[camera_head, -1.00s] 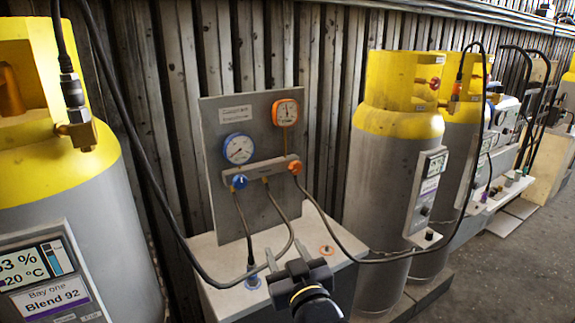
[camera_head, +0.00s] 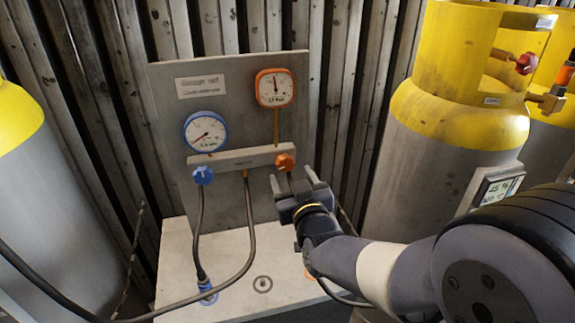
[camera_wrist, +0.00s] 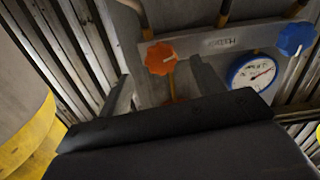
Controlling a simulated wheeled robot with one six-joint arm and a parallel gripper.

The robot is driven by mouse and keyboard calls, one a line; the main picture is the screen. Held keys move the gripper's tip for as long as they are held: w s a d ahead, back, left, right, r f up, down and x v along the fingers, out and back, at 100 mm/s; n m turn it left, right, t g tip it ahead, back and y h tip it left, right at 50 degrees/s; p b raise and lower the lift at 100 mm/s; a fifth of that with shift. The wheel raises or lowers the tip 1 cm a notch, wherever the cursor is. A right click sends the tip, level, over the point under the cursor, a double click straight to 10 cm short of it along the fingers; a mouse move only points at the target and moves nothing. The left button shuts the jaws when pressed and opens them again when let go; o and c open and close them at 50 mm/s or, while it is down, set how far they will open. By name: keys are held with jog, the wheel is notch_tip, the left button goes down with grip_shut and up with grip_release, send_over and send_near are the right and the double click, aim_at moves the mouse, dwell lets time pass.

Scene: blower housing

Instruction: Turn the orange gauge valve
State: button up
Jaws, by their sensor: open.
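The orange gauge valve (camera_head: 285,161) is a lobed knob at the right end of the grey manifold bar (camera_head: 240,159). The orange gauge (camera_head: 275,88) is above it on the grey panel. My gripper (camera_head: 291,177) is open and empty, just below and in front of the orange valve, its fingers pointing up toward the panel. In the wrist view the orange valve (camera_wrist: 161,57) appears between the two spread fingers, beyond their tips. I cannot tell whether either finger touches it. The hose below the valve is partly hidden by my gripper.
A blue knob (camera_head: 203,175) and blue gauge (camera_head: 206,131) are at the manifold's left. Black hoses hang over the pale bench (camera_head: 232,290). A yellow-topped cylinder (camera_head: 460,120) stands right, and another cylinder (camera_head: 40,200) left. A ribbed metal wall is behind.

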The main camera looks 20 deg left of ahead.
aim_at(286, 167)
jog(key=shift+p+x, duration=0.3)
jog(key=shift+x, duration=2)
jog(key=shift+c, duration=0.4)
jog(key=c, duration=0.9)
